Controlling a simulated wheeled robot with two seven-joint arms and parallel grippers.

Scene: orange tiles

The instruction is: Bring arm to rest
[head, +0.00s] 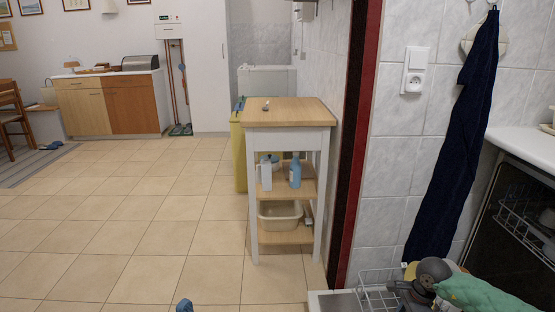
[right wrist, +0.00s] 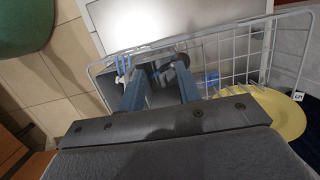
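In the right wrist view, my right gripper (right wrist: 160,78) has its two blue fingers apart with a gap between them. It is over a white wire dish rack (right wrist: 232,48). I see nothing clearly held between the fingers, though the area behind them is dark. In the head view my right arm comes in at the lower right corner, above the rack (head: 372,288), and hides part of it. A small blue tip (head: 184,305) at the bottom edge of the head view looks like part of my left gripper. The rest of it is out of frame.
A yellow plate (right wrist: 278,112) stands in the rack, close to my right gripper. A wooden-topped trolley (head: 290,112) stands ahead beside the wall. A dark towel (head: 452,150) hangs at the right near an open dishwasher (head: 525,215).

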